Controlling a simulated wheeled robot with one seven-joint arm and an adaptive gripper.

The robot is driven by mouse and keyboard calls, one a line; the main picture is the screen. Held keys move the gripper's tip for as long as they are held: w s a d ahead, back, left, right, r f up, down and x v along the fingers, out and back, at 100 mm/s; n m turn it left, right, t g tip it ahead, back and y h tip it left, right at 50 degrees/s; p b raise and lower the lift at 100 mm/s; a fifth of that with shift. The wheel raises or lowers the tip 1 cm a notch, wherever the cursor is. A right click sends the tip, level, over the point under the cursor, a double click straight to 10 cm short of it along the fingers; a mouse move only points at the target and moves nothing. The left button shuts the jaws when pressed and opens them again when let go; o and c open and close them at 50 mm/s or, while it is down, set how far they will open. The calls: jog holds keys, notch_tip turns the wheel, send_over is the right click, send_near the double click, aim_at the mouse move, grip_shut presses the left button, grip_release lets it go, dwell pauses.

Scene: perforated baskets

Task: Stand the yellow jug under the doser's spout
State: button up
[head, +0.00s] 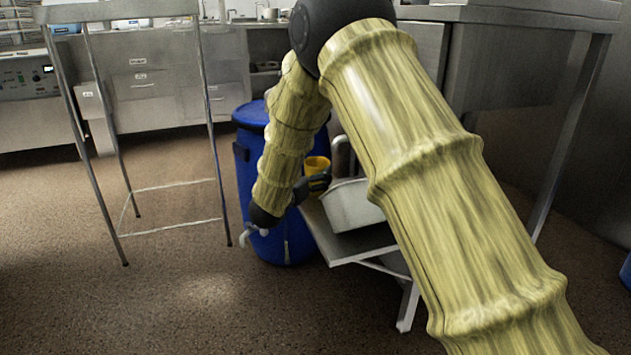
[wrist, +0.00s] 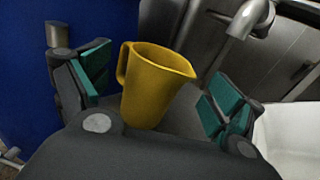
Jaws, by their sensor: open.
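The yellow jug (wrist: 153,88) stands upright between my gripper's (wrist: 161,68) spread fingers in the wrist view, with its handle to the left and its lip to the right. Gaps show between the jug and both teal finger pads, so my gripper is open around it. In the head view, the jug (head: 317,164) is partly hidden by my gripper (head: 312,184). A curved metal spout (wrist: 246,18), seemingly the doser's, is to the right of the jug and higher in the wrist view. It also shows in the head view (head: 339,143).
A pale basin (head: 352,207) is right of the jug on a low metal stand (head: 350,246). A blue barrel (head: 246,172) stands close behind and left. A tall metal frame (head: 212,150) is at left. The floor in front is clear. My arm hides much of the right side.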

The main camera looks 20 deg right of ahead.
aim_at(322, 160)
jog(key=b+x, duration=0.1)
jog(key=x, duration=0.2)
jog(key=shift+w+d+f+b, duration=0.15)
jog(key=shift+d+b, duration=0.05)
jog(key=shift+b, duration=0.1)
jog(key=shift+w+d+r, duration=0.2)
jog(key=shift+w+d, duration=0.1)
jog(key=shift+w, duration=0.05)
jog(key=c, duration=1.2)
jog(key=shift+r, duration=0.15)
